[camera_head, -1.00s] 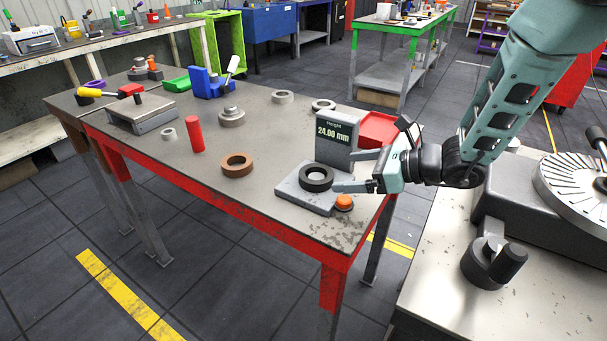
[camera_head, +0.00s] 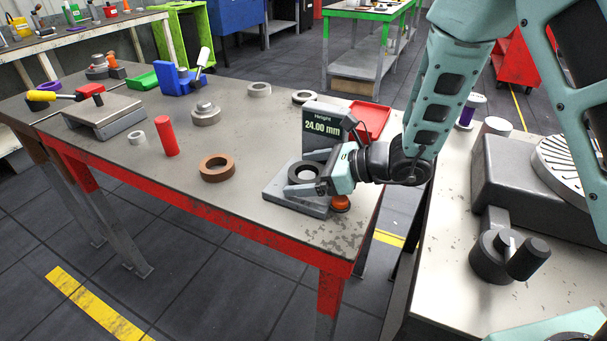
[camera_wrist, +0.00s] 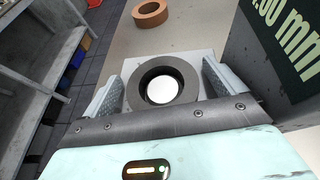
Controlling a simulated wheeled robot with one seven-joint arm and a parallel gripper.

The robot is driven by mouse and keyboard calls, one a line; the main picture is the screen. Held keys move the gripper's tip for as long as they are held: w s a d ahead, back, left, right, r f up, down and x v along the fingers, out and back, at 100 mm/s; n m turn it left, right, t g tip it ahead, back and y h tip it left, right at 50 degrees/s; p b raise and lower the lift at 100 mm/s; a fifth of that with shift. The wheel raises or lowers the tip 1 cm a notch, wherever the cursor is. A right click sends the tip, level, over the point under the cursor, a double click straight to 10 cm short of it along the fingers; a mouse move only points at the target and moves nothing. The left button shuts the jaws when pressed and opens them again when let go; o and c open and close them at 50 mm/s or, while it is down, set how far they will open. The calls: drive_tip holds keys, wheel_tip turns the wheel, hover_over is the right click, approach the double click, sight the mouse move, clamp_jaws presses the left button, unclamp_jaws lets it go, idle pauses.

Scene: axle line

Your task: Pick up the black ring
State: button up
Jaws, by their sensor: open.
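The black ring (camera_head: 303,174) lies flat on the plate of the grey height gauge (camera_head: 283,196). The gauge's display reads 24.00 mm. My gripper (camera_head: 304,181) is at the ring with its fingers on either side of it. In the wrist view the ring (camera_wrist: 162,84) sits between the two open fingers (camera_wrist: 158,92), with a small gap visible on each side. The pale plate shows through the ring's hole. In the head view my gripper hides part of the ring's near right side.
The gauge's display post (camera_head: 322,128) stands close beside my gripper. An orange knob (camera_head: 340,203) is on the gauge's near right. A brown ring (camera_head: 217,168), a red cylinder (camera_head: 165,136) and a red tray (camera_head: 370,120) are on the same table.

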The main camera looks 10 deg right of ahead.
drive_tip(key=c, duration=1.1)
drive_tip(key=shift+c, duration=0.6)
drive_tip(key=shift+r, duration=0.2)
